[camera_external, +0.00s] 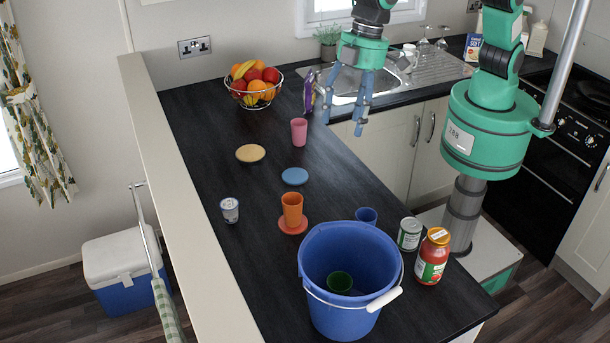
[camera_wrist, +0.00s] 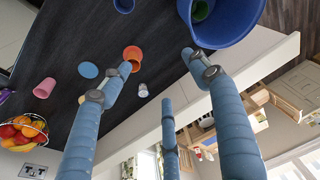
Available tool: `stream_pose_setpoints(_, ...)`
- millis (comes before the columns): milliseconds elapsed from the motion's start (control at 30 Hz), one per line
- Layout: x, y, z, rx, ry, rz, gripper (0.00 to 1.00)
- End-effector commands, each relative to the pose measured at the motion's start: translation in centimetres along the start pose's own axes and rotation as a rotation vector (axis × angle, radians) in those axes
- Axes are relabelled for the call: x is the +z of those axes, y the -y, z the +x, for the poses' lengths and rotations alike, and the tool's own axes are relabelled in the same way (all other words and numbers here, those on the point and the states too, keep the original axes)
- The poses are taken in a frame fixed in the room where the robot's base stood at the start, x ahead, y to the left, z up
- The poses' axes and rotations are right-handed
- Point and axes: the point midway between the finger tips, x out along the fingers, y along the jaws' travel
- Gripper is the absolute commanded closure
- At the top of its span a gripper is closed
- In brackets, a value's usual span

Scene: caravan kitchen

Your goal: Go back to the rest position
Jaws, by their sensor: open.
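My gripper (camera_external: 343,120) has its blue fingers spread open and empty. It hangs in the air near the sink side of the dark counter (camera_external: 215,125), apart from everything on it. In the wrist view my gripper (camera_wrist: 157,64) shows three separated fingers with nothing between them. The orange cup (camera_external: 292,212) stands on a coral saucer (camera_external: 293,228). A green cup (camera_external: 340,281) is inside the blue bucket (camera_external: 345,310). A pink cup (camera_external: 299,131), blue saucer (camera_external: 295,176) and tan saucer (camera_external: 250,153) are on the counter.
A fruit basket (camera_external: 255,87) stands at the back. A white tub (camera_external: 229,210) stands at the left. The sink (camera_external: 345,84) lies behind my gripper.

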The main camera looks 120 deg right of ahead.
Motion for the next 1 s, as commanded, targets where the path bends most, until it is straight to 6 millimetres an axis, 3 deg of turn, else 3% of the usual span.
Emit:
stream_pose_setpoints(500, 9.1, -7.5, -7.6, -0.005, -0.072, 0.006, 0.39)
stream_pose_setpoints(1000, 20.0, -13.3, -11.5, 0.000, -0.140, 0.010, 0.39)
